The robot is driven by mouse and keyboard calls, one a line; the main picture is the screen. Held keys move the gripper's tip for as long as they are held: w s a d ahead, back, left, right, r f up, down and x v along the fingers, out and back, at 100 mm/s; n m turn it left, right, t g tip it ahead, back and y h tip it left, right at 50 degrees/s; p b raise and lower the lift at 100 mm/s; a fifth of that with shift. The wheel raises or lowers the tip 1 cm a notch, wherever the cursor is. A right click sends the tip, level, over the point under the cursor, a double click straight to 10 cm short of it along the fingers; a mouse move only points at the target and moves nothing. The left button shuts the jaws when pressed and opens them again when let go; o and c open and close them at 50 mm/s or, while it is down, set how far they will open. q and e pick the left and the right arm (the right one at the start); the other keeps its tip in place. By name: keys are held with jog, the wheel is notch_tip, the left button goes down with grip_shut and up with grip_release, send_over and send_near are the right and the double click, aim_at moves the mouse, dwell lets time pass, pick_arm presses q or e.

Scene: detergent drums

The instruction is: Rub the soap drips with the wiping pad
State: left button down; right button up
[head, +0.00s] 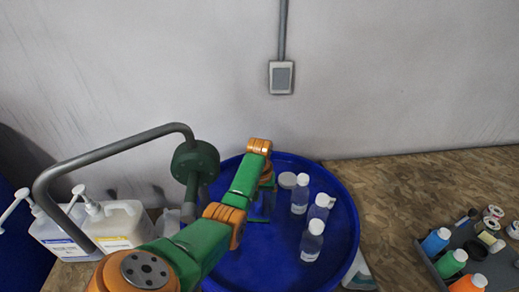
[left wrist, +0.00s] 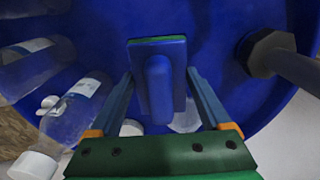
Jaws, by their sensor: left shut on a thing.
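The blue wiping pad (left wrist: 176,52) with its raised handle (left wrist: 160,90) sits between the fingers of my left gripper (left wrist: 159,76) in the left wrist view. The gripper is shut on it. In the head view my left gripper (head: 262,207) is over the blue drum top (head: 262,262), left of the bottles there; the arm partly hides it and the pad. A pale patch (left wrist: 186,122) shows beside the right finger in the left wrist view; I cannot tell if it is soap. I cannot make out soap drips for certain. My right gripper is not in view.
Several clear bottles with white caps (head: 312,240) and a white round lid (head: 288,180) are on the drum top. A dark pump fitting (head: 195,162) with a bent pipe rises at its left. White jugs (head: 121,225) stand farther left. A paint tray (head: 468,243) is at right.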

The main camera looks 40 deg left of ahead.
pick_arm(q)
jog(key=shift+w+a+r, duration=0.15)
jog(key=shift+w+r, duration=0.05)
jog(key=shift+r, duration=0.45)
jog(key=shift+s+r, duration=0.2)
jog(key=shift+r, duration=0.15)
jog(key=shift+w+f, duration=0.1)
jog(key=shift+w, duration=0.05)
